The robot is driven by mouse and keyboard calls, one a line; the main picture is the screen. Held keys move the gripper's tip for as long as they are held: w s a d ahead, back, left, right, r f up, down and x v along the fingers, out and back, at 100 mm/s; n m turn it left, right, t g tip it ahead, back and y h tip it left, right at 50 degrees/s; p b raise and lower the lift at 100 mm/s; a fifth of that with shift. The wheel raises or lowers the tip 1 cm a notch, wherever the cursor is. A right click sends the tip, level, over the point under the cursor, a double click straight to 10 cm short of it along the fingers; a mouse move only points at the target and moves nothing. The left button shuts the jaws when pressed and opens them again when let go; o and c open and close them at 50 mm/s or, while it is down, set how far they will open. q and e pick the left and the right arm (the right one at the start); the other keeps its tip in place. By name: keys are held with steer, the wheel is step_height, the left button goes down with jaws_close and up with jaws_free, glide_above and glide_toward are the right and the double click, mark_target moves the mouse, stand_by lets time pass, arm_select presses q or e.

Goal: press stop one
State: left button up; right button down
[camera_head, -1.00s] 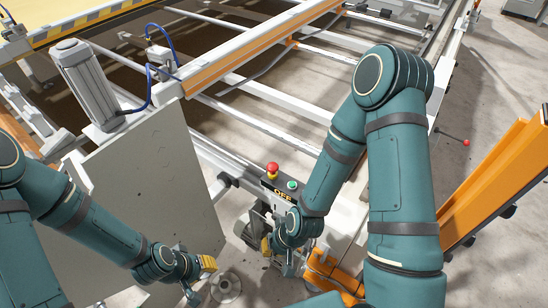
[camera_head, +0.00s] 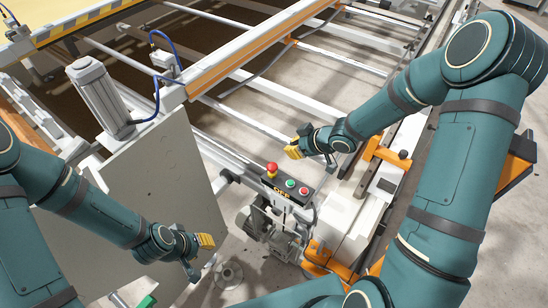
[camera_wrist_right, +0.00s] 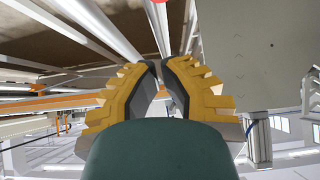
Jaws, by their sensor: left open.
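A control box (camera_head: 268,186) stands on a post near the middle of the head view. It carries a red mushroom button (camera_head: 272,169) on a yellow collar, a green button (camera_head: 290,183) and a flat red button (camera_head: 304,191). My right gripper (camera_head: 292,150) is above and beyond the box, apart from its buttons. In the right wrist view its yellow-backed fingers (camera_wrist_right: 159,68) come together at the tips with nothing held. A red piece shows at that view's top edge, too cut off to identify. My left gripper (camera_head: 206,241) is open and empty, left of the box's post.
A grey panel (camera_head: 155,185) stands left of the box. White frame rails (camera_head: 285,95) and an orange beam (camera_head: 250,45) lie behind. A white housing (camera_head: 345,225) with orange parts is at the right. The box's top is uncovered.

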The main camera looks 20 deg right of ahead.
steer(key=shift+f, duration=0.15)
steer(key=b, duration=0.3)
glide_above(274, 164)
step_height(274, 164, down, 7)
steer(key=shift+s+r, duration=0.1)
steer(key=shift+s, duration=0.05)
step_height(274, 164, down, 3)
steer(key=shift+a+r+b, duration=0.1)
steer(key=shift+r+b, duration=0.1)
steer(key=shift+b, duration=0.15)
steer(key=shift+f, duration=0.75)
